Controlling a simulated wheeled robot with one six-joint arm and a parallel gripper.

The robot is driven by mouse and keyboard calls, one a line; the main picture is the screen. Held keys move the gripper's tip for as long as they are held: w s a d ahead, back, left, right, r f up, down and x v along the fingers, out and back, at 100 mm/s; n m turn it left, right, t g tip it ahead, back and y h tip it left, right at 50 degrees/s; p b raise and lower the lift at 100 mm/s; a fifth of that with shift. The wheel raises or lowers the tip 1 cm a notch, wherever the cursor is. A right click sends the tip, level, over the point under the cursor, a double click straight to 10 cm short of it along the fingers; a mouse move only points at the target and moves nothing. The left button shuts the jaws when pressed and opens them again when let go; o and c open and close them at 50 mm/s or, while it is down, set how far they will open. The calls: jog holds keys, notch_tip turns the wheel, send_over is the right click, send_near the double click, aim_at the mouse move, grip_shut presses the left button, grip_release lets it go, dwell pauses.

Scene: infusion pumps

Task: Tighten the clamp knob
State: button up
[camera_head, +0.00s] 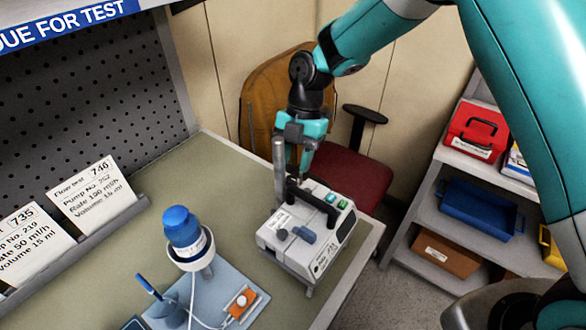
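A white infusion pump (332,240) stands on the bench near its right corner, with a black carry handle (318,204) and green and teal buttons on top. A grey upright pole (280,172) rises at its back left side. My gripper (298,172) points down just right of the pole, over the back of the pump. Dark parts show below its fingertips by the pole. The clamp knob cannot be made out clearly there, and whether the fingers touch it cannot be told. A grey-blue lever-like part (303,235) sits on the pump's near face.
A blue-capped bottle (184,232) in a ring holder stands left of the pump, by a blue-grey tray (222,282) with an orange-and-white part (242,302). Cards (85,192) line the left. A chair (345,175) and shelves (440,205) stand beyond the bench.

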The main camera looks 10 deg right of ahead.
aim_at(293, 178)
jog(key=shift+p+x, duration=0.35)
jog(key=shift+x, duration=1.5)
jog(key=c, duration=0.7)
jog(key=shift+o, duration=0.2)
jog(key=shift+m+b, duration=0.4)
jog(key=shift+m, duration=0.1)
jog(key=m+y+b, duration=0.1)
jog(key=m+b, duration=0.1)
jog(key=shift+s+d+f+m+t, duration=0.1)
jog(key=shift+m+t, duration=0.3)
jog(key=shift+s+m+t+y+b, duration=0.1)
jog(key=shift+m+t+y+b, duration=0.5)
jog(key=shift+m+b, duration=1.1)
jog(key=shift+r+m+p, duration=0.2)
jog(key=shift+m+p, duration=0.15)
jog(key=shift+m, duration=0.05)
